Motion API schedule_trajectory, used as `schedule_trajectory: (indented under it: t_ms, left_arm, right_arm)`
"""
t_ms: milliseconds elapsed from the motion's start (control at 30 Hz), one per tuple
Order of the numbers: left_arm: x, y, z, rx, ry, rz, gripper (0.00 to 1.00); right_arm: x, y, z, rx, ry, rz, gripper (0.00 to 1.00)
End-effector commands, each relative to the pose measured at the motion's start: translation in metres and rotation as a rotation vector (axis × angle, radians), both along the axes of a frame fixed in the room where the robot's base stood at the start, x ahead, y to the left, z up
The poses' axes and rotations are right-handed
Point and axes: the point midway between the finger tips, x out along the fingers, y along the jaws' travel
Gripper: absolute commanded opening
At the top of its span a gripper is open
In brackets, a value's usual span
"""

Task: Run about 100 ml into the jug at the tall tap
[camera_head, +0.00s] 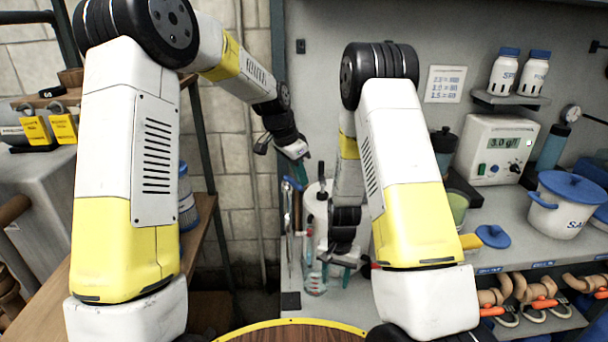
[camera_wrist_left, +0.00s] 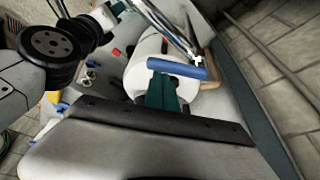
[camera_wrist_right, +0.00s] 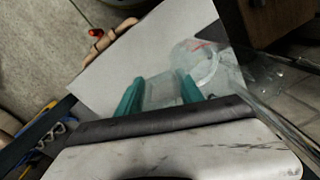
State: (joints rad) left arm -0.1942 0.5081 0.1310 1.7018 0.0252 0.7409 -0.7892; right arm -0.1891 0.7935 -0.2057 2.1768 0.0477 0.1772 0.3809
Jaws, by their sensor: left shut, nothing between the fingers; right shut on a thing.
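The clear jug (camera_head: 315,282) with red marks stands low near the bench's left end; it also shows in the right wrist view (camera_wrist_right: 196,66). My right gripper (camera_head: 347,262) is shut on the jug from its right side, its green fingers (camera_wrist_right: 160,95) around a clear part of it. The slim metal tap (camera_head: 287,215) rises left of the jug, with a blue lever (camera_head: 291,183) at its top. My left gripper (camera_head: 296,152) is shut and empty just above this lever (camera_wrist_left: 178,69). The water level in the jug is too unclear to read.
A white cylinder (camera_head: 319,205) stands behind the tap and jug. My right arm hides the bench's middle.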

Motion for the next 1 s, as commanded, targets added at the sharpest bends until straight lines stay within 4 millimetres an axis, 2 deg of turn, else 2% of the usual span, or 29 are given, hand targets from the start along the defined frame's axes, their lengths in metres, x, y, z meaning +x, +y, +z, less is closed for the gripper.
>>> schedule_trajectory:
  t_ms: [300,500,1000]
  left_arm:
    - [-0.009,0.014,0.0,0.0,0.0,-0.275,0.0]
    - [-0.012,0.02,0.0,-0.002,0.0,-0.394,0.0]
    - [-0.015,0.027,0.0,0.0,-0.001,-0.412,0.0]
  right_arm:
    - [0.0,0.0,0.0,0.0,0.0,0.0,0.0]
    - [0.0,0.0,0.0,0.0,0.0,0.0,0.0]
    - [0.0,0.0,0.0,0.0,0.0,0.0,0.0]
